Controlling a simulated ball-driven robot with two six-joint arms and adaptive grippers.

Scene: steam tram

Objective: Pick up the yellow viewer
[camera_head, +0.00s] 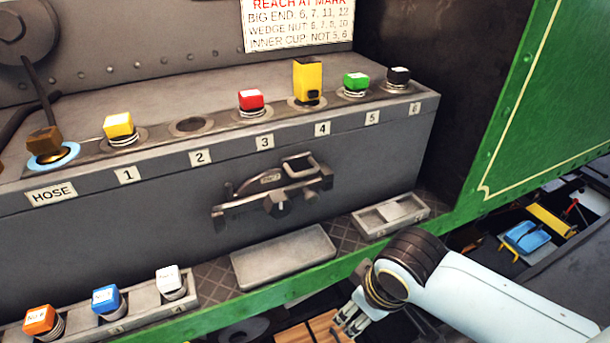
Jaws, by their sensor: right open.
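The yellow viewer (307,80) is a tall yellow block with a small black part low on its front. It stands upright in the socket above label 4 on the grey ledge. My right gripper (347,322) is low in the picture, in front of the green edge, well below the viewer and apart from it. It is open, and I see nothing between its fingers. My left gripper is out of view.
A yellow-capped plug (118,125), red plug (251,102), green plug (356,84) and black plug (398,77) share the ledge. Socket 2 (193,126) is empty. A latch handle (275,190) juts from the front. An empty tray (283,257) lies below. A green panel (545,100) stands right.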

